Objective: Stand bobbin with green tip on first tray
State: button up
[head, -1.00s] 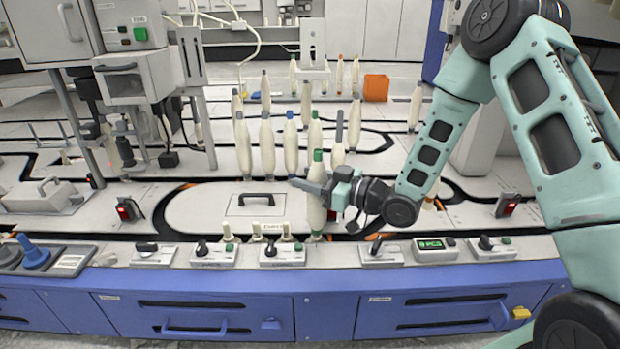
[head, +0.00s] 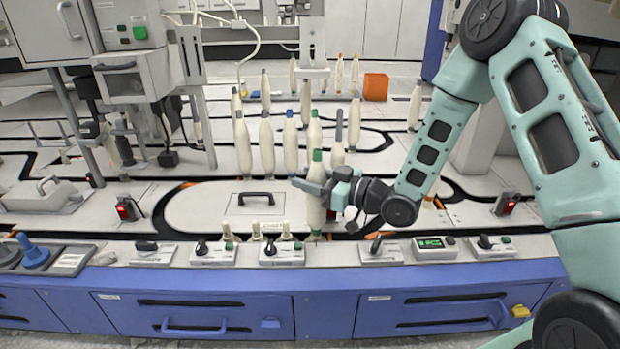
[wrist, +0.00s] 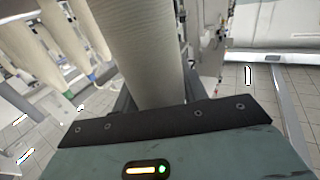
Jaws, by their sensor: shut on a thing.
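The bobbin with the green tip (head: 317,203) is a cream spindle, upright over the front edge of the white tray surface (head: 205,212). My gripper (head: 318,189) is shut around its middle, coming from the right. In the wrist view the held bobbin (wrist: 150,50) fills the upper middle between the jaws; its tip is out of that view. In the head view its green foot shows near the tray's track. I cannot tell whether the foot touches the tray.
Several cream bobbins stand behind, including a blue-tipped one (head: 290,145) and grey-tipped ones (head: 267,145). A black handle (head: 256,198) lies left of my gripper. A row of switch boxes (head: 283,254) lines the front edge. An orange box (head: 375,87) stands farther back.

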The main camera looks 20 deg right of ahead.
jog(key=shift+f, duration=0.45)
jog(key=o, duration=0.7)
jog(key=shift+o, duration=0.2)
jog(key=v, duration=1.1)
dwell(0.5)
